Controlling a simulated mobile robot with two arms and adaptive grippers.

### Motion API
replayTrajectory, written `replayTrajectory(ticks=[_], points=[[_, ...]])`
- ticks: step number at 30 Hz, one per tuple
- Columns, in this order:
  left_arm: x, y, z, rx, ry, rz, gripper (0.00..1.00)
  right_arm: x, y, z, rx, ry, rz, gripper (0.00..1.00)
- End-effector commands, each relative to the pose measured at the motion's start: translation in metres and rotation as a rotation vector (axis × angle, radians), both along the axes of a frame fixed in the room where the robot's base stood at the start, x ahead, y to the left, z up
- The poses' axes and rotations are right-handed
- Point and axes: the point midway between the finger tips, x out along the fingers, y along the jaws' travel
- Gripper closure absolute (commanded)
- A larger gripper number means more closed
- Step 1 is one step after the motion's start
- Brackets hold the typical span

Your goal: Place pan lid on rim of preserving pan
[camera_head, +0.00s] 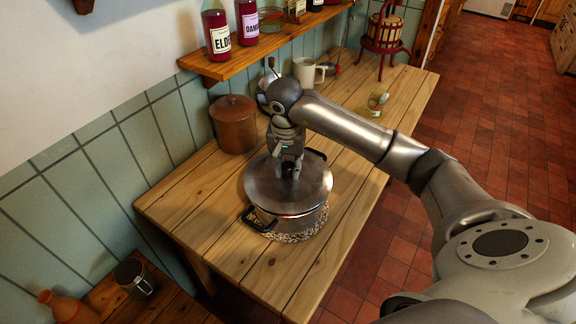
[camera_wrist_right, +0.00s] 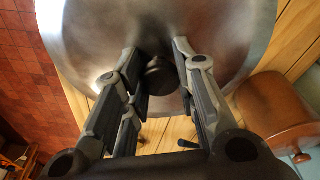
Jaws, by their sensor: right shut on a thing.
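The pan lid (camera_head: 262,188) is a round, dull metal disc, roughly level over the preserving pan (camera_head: 298,224). The pan is a steel pot with black handles, standing on a speckled round mat (camera_head: 300,238) on the wooden table. The lid covers the pan's mouth and hides most of its rim; I cannot tell whether it touches the rim or hangs just above it. My right gripper (camera_head: 290,172) points down at the lid's middle and is shut on its knob. My left gripper is not in view.
A brown lidded pot (camera_head: 234,125) stands behind the pan, near the tiled wall. A white mug (camera_head: 305,72), a small jar (camera_head: 377,101) and a red press (camera_head: 384,30) stand farther along the table (camera_head: 345,205). A shelf (camera_head: 245,62) with bottles overhangs the back edge.

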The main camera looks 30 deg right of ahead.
Motion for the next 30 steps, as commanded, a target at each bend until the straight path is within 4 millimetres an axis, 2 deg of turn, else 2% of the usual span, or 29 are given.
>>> replayTrajectory(ticks=[3,12,13,17,26,30], points=[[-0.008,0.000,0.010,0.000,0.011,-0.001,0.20,0.000,0.000,-0.009,0.001,0.000,-0.003,1.00],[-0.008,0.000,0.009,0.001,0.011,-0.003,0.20,0.000,0.000,-0.016,0.001,0.001,-0.001,1.00],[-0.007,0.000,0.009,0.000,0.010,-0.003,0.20,-0.001,0.000,-0.017,0.001,0.002,-0.001,0.70],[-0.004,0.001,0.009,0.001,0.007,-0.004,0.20,-0.001,0.000,-0.017,0.000,0.001,-0.001,0.53],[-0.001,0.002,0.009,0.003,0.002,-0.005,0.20,0.000,0.000,-0.015,0.000,-0.001,-0.002,0.52],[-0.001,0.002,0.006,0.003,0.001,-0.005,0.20,0.000,0.000,-0.008,-0.001,-0.006,-0.003,0.52]])
